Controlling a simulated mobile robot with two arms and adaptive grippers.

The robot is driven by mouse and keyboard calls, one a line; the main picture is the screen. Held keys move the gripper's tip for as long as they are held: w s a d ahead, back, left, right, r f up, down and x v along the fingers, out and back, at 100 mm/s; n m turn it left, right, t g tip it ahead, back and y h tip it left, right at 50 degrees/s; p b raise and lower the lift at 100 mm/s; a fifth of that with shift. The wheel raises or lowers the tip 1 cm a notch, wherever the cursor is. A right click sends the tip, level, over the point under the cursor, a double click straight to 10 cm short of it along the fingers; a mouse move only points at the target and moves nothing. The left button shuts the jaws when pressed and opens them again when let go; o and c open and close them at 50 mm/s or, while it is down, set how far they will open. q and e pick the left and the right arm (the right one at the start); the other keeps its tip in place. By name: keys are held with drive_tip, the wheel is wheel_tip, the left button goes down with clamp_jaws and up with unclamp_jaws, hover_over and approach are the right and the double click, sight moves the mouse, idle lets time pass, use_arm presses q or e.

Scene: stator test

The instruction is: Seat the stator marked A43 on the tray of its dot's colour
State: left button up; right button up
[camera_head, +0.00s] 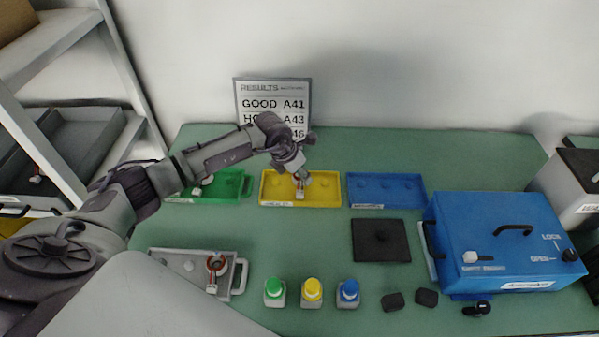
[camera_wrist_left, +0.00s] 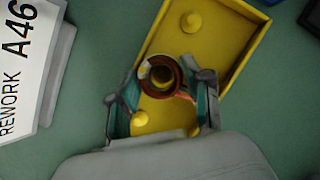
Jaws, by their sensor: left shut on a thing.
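My left gripper (camera_head: 300,177) is over the middle of the yellow tray (camera_head: 328,196), its fingers shut on a stator (camera_wrist_left: 174,65). The stator is a dark, copper-coloured ring; it also shows small in the head view (camera_head: 299,188). In the left wrist view yellow shows through the ring's hole. I cannot tell whether the ring is around a peg or above it. Bare yellow pegs (camera_wrist_left: 191,22) stand on either side of it. The results board (camera_head: 272,100) reads GOOD A41, a partly hidden "HO" line with A43, and REWORK A46.
A green tray (camera_head: 229,188) with a stator stands left, an empty blue tray (camera_head: 386,190) right. A grey tray (camera_head: 180,281) holds another stator. Green, yellow and blue-capped items, a black pad (camera_head: 380,241) and a blue box (camera_head: 500,230) are in front and right.

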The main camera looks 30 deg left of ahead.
use_arm(q)
drive_tip(key=shift+f+b, duration=0.2)
drive_tip(key=shift+b, duration=0.15)
idle(0.3)
drive_tip(key=o, duration=1.1)
drive_tip(key=shift+r+p, duration=1.65)
drive_tip(key=shift+r, duration=0.9)
